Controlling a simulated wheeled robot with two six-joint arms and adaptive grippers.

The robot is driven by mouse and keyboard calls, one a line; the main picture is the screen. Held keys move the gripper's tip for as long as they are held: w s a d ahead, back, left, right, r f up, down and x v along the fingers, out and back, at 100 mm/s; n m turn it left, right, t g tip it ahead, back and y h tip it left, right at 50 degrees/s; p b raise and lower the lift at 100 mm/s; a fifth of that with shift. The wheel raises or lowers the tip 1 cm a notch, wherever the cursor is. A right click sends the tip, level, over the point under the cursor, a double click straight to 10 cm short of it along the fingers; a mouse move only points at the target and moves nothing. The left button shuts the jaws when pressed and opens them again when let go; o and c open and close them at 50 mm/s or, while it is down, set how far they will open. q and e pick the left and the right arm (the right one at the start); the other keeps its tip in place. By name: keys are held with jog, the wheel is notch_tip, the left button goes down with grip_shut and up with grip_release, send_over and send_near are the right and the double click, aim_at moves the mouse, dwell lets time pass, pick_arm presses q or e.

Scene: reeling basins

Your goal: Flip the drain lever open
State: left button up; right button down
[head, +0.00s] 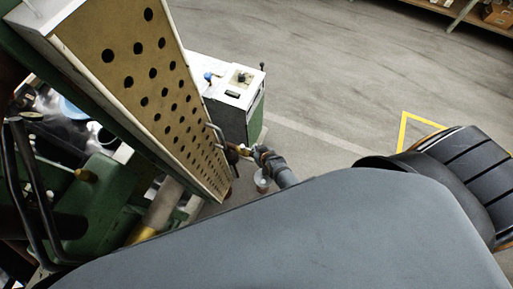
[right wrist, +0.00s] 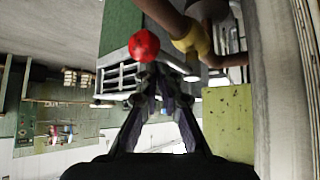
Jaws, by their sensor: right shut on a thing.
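The drain lever's round red knob (right wrist: 144,45) shows in the right wrist view, right at my fingertips. A brass-coloured fitting (right wrist: 196,42) on a brown pipe is beside it. In the head view a small brass fitting (head: 232,148) sticks out near the lower end of the perforated panel. My right gripper (head: 258,153) is at that fitting, and its fingers (right wrist: 158,75) converge just below the red knob. It is shut on the lever; the lever's arm is mostly hidden by the fingers. My left gripper is not in view.
A tan perforated panel (head: 150,70) slants close to the left of my right gripper. A white and green cabinet (head: 236,85) stands behind it. Green machinery (head: 95,195) fills the lower left. Open grey floor (head: 340,70) lies to the upper right.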

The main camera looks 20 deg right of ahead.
jog(key=a+v, duration=0.1)
jog(key=v, duration=1.1)
jog(key=shift+d, duration=0.45)
jog(key=s+d+f+g, duration=0.2)
jog(key=s+f, duration=0.4)
jog(key=f, duration=0.3)
jog(key=s+d+f+g, duration=0.2)
jog(key=s+f, duration=0.4)
jog(key=f, duration=0.3)
jog(key=s+d+f+g+h, duration=0.1)
jog(key=s+d+f, duration=0.2)
jog(key=s, duration=0.3)
jog(key=s+d+f+m+g, duration=0.1)
jog(key=s+d+f+g, duration=0.1)
jog(key=s+d+f, duration=0.2)
jog(key=s+d, duration=0.1)
jog(key=s, duration=0.1)
jog(key=shift+s+d+f+h, duration=0.2)
jog(key=shift+s+h, duration=0.2)
